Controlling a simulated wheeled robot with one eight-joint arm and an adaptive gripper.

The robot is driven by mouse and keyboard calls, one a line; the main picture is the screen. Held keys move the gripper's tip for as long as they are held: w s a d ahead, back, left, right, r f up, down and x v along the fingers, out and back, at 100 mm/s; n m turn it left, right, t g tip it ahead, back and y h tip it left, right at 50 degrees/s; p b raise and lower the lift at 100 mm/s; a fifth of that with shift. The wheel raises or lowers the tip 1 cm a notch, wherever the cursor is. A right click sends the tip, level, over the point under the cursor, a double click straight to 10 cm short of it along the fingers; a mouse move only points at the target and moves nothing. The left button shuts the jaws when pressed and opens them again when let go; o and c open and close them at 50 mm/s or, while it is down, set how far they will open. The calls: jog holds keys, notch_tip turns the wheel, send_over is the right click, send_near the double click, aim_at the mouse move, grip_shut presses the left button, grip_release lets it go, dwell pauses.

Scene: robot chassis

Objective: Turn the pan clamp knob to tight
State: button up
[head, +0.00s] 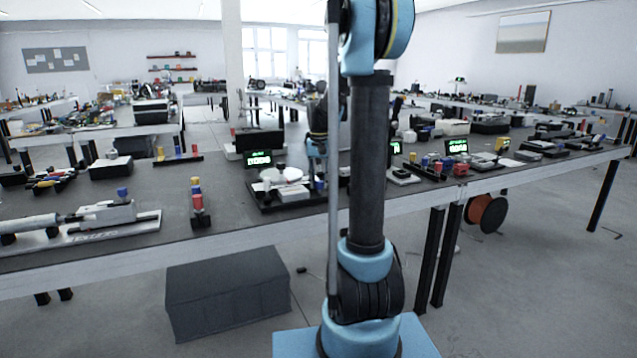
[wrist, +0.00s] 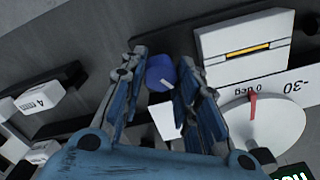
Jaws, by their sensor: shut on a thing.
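The blue clamp knob (wrist: 160,73) is in the wrist view, between the two fingers of my gripper (wrist: 163,66). The fingers are shut on it. A white round dial (wrist: 270,128) with a red pointer (wrist: 252,104) lies to the right, by the marks "0 deg" and "-30". In the head view my gripper (head: 317,160) reaches down at the right side of the white device (head: 290,193), partly behind my arm. A blue knob top (head: 319,186) shows just below it. The knob's own markings are not readable.
A green display (head: 258,160) stands behind the device. Red, yellow and blue pieces (head: 197,203) stand to its left on the dark table. Other instruments (head: 430,165) lie to the right. A grey box (head: 228,290) is on the floor before the table.

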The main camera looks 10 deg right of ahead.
aim_at(319, 181)
jog(key=shift+m, duration=0.4)
jog(key=o, duration=1.1)
jog(key=shift+c, duration=0.2)
notch_tip(319, 181, up, 12)
